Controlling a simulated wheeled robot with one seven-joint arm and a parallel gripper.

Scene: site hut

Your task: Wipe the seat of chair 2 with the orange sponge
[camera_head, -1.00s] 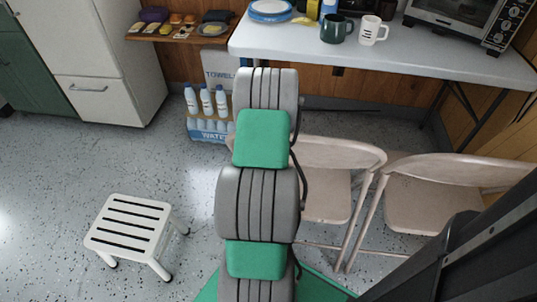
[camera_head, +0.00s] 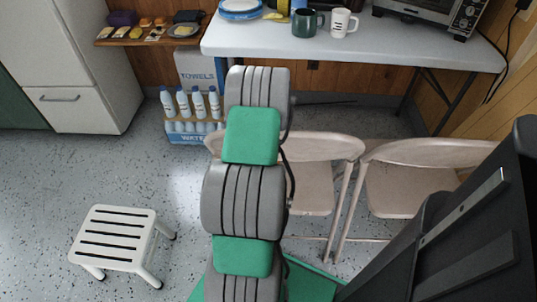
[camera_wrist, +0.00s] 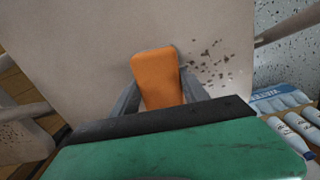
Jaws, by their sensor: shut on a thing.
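My gripper (camera_wrist: 160,92) is shut on the orange sponge (camera_wrist: 157,72) in the wrist view, one grey finger on each side. The sponge is in front of a beige chair seat (camera_wrist: 85,60); I cannot tell whether it touches the seat. Brown specks (camera_wrist: 208,58) lie on the seat just right of the sponge. In the head view, two beige folding chairs stand by the table, a left chair (camera_head: 318,190) and a right chair (camera_head: 395,192). The seat under my gripper appears to be the left chair's. My arm hides the gripper and sponge there. I see no chair numbers.
Another chair (camera_wrist: 22,140), also specked, is at left in the wrist view. A white table (camera_head: 350,52) bearing mugs and an oven stands behind the chairs. A bottle box (camera_head: 190,133) is beyond my arm. A white slatted stool (camera_head: 115,236) stands on open floor at left.

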